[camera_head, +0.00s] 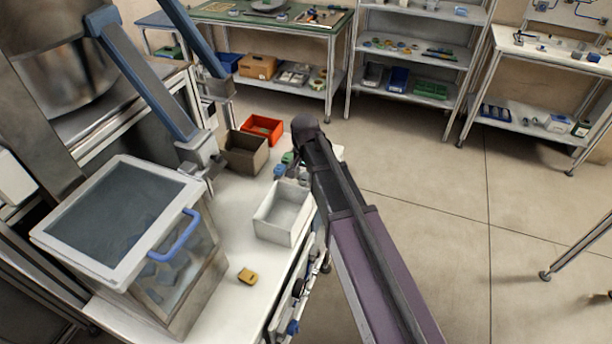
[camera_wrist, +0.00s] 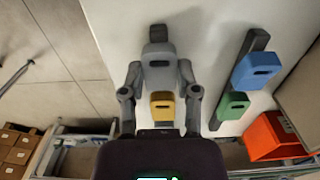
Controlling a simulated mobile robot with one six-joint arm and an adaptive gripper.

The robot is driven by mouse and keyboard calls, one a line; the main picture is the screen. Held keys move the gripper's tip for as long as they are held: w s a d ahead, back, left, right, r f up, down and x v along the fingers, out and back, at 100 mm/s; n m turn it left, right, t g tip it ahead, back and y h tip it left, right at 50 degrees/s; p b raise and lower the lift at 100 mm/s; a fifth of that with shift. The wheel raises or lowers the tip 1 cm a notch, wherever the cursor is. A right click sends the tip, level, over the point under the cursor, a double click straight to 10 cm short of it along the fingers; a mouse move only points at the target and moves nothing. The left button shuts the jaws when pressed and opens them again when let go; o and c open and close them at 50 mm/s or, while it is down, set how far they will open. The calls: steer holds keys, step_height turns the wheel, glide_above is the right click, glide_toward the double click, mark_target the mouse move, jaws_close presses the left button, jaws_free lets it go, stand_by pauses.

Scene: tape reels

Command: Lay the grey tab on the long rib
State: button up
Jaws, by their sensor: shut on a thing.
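My gripper (camera_wrist: 160,78) is shut on the grey tab (camera_wrist: 158,70), with one finger at each side of it. A dark rib (camera_wrist: 158,33) shows beyond the tab, in line with it; I cannot tell whether they touch. A yellow tab (camera_wrist: 162,107) lies nearer, between the fingers. To the right, a second dark rib (camera_wrist: 258,40) runs slanting, with a blue tab (camera_wrist: 257,70) and a green tab (camera_wrist: 234,106) on it. I cannot tell surely which rib is longer. In the head view my arm hides the grey tab and most of the ribs; the blue tab (camera_head: 279,171) shows.
Left of my arm in the head view, the white bench (camera_head: 225,306) carries an empty white bin (camera_head: 285,212), a brown bin (camera_head: 245,153), a red bin (camera_head: 262,127) and a loose yellow piece (camera_head: 248,276). A glass-lidded box (camera_head: 118,212) stands at the left. Open floor lies right.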

mark_target(305, 177)
steer(key=o, duration=0.7)
step_height(305, 177, up, 12)
steer(key=p, duration=1.2)
steer(key=shift+r, duration=0.1)
stand_by(0.7)
steer(key=s+d+n, duration=0.1)
steer(key=s+d, duration=0.4)
steer(key=d, duration=0.1)
steer(key=s+d+n, duration=0.1)
steer(key=s+d, duration=0.3)
steer(key=d, duration=0.2)
steer(key=s+d+n, duration=0.2)
steer(key=s+d, duration=0.3)
steer(key=d, duration=0.2)
steer(key=shift+s, duration=0.35)
